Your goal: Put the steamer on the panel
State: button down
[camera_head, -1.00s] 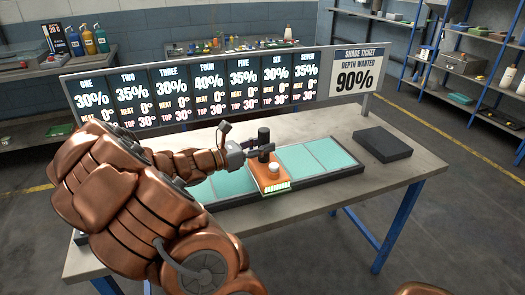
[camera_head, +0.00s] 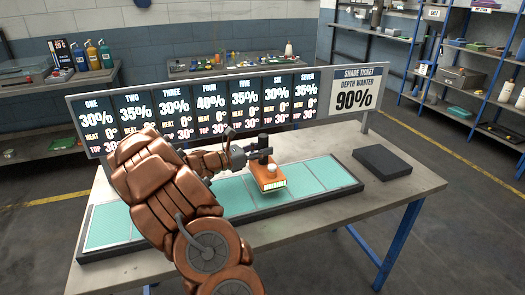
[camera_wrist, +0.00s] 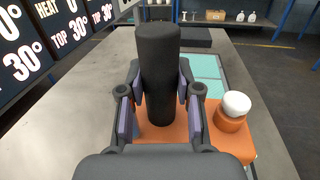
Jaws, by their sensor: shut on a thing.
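The steamer (camera_head: 271,179) is an orange block with an upright black handle and a white knob; it also shows in the wrist view (camera_wrist: 224,142). My gripper (camera_head: 258,154) is shut on the black handle (camera_wrist: 158,75), with a finger on each side of it in the wrist view. The panel (camera_head: 228,190) is a long row of teal squares in a black frame on the table. The steamer is over the panel's middle part, towards its back edge. I cannot tell whether its base touches the panel.
A display board (camera_head: 205,110) with seven numbered readings stands behind the panel, and a shade ticket sign (camera_head: 354,93) reads 90%. A dark block (camera_head: 382,162) lies right of the panel. Bare table (camera_head: 330,209) shows in front. Shelves stand behind at the right.

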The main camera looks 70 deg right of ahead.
aim_at(259, 160)
jog(key=shift+f+p, duration=0.4)
jog(key=shift+f, duration=1.25)
jog(key=shift+f, duration=0.1)
jog(key=c, duration=0.8)
grip_release()
jog(key=shift+f, duration=0.1)
jog(key=shift+a, duration=0.1)
jog(key=b+v, duration=0.2)
jog(key=v, duration=1)
jog(key=s+a+m+t+y, duration=0.3)
jog(key=s+a+y, duration=0.1)
jog(key=a, duration=1.1)
jog(key=s+a+m+t+y, duration=0.3)
jog(key=s+a+y, duration=0.2)
jog(key=a, duration=1.1)
jog(key=s+a+m+t+y, duration=0.3)
jog(key=s+a+m+y, duration=0.1)
jog(key=a, duration=1.2)
jog(key=shift+s+f+t+y, duration=0.3)
jog(key=shift+s+f+y, duration=0.15)
jog(key=shift+y, duration=0.05)
